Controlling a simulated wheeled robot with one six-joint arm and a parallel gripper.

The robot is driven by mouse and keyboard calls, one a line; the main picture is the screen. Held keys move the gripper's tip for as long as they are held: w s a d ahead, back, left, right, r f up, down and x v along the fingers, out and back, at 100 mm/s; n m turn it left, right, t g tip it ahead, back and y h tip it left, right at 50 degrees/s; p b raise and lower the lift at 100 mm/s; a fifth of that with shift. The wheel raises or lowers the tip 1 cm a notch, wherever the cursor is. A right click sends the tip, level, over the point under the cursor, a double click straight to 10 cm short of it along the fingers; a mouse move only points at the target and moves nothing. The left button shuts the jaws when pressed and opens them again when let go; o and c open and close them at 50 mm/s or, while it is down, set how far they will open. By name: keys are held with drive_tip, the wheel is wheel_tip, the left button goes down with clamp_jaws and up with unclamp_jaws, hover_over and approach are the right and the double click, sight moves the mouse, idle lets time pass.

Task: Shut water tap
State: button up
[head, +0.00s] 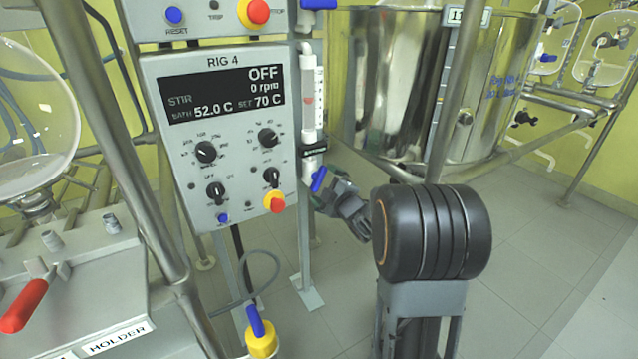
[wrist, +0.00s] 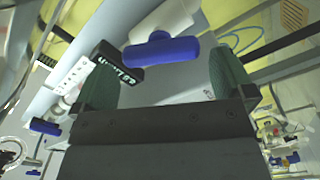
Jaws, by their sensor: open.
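The tap with a blue handle (head: 318,179) sits at the foot of the clear flow tube (head: 308,95), below a small black label (head: 314,150). In the wrist view the blue handle (wrist: 160,51) lies crosswise on a white body, beside the black label (wrist: 118,66), whose lettering is hard to read. My gripper (head: 328,193) is open close by the handle. In the wrist view its green-padded fingers (wrist: 165,80) stand wide apart, with the handle between and beyond their tips. I cannot see any contact.
The RIG 4 control panel (head: 220,130) stands just left of the tap. A steel vessel (head: 430,85) is behind, to the right, with a frame pole in front. A yellow fitting with a blue lever (head: 258,335) is low down. Another blue handle (head: 318,4) is above the tube.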

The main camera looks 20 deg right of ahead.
sight(321, 181)
drive_tip(key=shift+w+a+b, duration=0.15)
drive_tip(key=shift+w+b, duration=0.05)
drive_tip(key=shift+w, duration=0.85)
drive_tip(key=shift+w+a+b, duration=0.1)
drive_tip(key=shift+w+b, duration=0.05)
drive_tip(key=shift+w, duration=0.85)
drive_tip(key=shift+c, duration=0.2)
drive_tip(key=c, duration=0.6)
